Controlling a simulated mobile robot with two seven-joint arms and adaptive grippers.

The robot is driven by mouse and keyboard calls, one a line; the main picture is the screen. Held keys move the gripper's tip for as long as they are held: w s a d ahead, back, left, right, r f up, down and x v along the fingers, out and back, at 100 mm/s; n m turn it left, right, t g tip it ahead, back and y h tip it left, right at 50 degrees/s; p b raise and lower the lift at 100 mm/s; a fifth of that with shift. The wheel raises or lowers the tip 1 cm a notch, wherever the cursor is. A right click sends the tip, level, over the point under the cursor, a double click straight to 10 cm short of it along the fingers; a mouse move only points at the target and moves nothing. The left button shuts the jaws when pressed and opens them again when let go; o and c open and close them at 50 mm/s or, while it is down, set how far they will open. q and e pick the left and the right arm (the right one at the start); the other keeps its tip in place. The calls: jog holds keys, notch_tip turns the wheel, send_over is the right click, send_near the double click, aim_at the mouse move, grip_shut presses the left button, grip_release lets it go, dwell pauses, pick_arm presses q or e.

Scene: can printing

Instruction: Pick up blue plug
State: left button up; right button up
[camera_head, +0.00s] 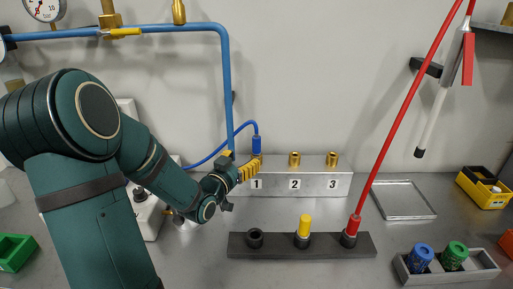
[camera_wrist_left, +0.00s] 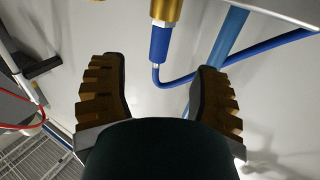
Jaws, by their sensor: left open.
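The blue plug (camera_head: 256,145) stands upright above position 1 of the numbered metal block (camera_head: 313,186), with a blue cable looping from its top to the left. It also shows in the left wrist view (camera_wrist_left: 159,43), fixed to a brass fitting (camera_wrist_left: 166,9). My left gripper (camera_head: 243,160) is open, its yellow ridged fingers close to position 1. In the left wrist view the two fingers (camera_wrist_left: 160,70) stand apart, with the plug and its cable lying between and beyond their tips. Nothing is held. The brass fitting under the plug is largely hidden by a finger in the head view.
Brass fittings 2 (camera_head: 295,159) and 3 (camera_head: 332,160) are bare. A blue pipe (camera_head: 227,90) runs down close behind my gripper. A black holder (camera_head: 273,248) in front carries a yellow plug (camera_head: 305,225) and a red plug (camera_head: 353,226) with a red hose.

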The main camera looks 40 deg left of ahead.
aim_at(254, 147)
pick_arm(q)
jog(key=x, duration=0.9)
jog(key=shift+r+b, duration=0.1)
jog(key=shift+b, duration=0.25)
grip_shut()
